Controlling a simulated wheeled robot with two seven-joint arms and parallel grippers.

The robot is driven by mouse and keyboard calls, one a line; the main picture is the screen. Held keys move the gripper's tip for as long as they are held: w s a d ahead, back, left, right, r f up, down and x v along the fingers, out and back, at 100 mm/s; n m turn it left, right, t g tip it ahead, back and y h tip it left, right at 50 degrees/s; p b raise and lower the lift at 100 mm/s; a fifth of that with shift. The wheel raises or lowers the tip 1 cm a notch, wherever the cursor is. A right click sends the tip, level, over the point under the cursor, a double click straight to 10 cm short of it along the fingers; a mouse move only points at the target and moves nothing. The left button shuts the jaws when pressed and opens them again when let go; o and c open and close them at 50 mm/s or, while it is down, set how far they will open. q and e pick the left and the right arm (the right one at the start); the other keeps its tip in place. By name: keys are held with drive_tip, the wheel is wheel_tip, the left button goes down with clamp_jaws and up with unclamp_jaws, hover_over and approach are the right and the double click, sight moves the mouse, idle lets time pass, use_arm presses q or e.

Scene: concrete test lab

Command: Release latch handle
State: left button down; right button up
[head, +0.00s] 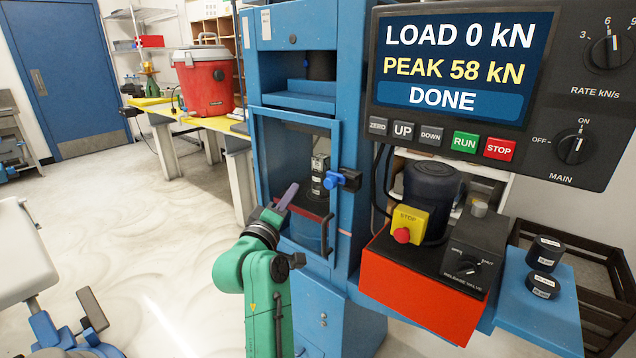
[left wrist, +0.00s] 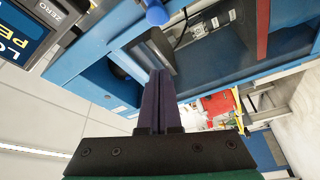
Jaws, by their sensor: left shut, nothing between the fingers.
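The latch handle is a blue knob (head: 333,180) on a dark latch block (head: 351,180) at the right edge of the blue-framed guard door (head: 253,150) of the test machine. A blue knob (left wrist: 157,14) also shows at the top of the left wrist view. My left gripper (head: 290,190) is shut and empty, its purple fingers together. In the head view it appears to the left of and slightly below the knob, in front of the door opening. The wrist view shows the closed fingers (left wrist: 160,75) pointing toward the blue frame, apart from the knob. My right gripper is out of view.
Behind the door a metal specimen (head: 319,172) stands on the lower platen. The control panel (head: 500,90) reads LOAD 0 kN, PEAK 58 kN, DONE. To the right stands a red-fronted unit (head: 420,300) with a yellow stop box (head: 408,222). Open floor lies left.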

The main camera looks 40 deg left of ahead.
sight(332, 180)
use_arm(q)
drive_tip(key=w+p, duration=0.3)
drive_tip(key=w, duration=0.6)
drive_tip(key=shift+w+f+p, duration=0.15)
drive_tip(key=shift+w+p, duration=0.05)
drive_tip(key=shift+p, duration=0.15)
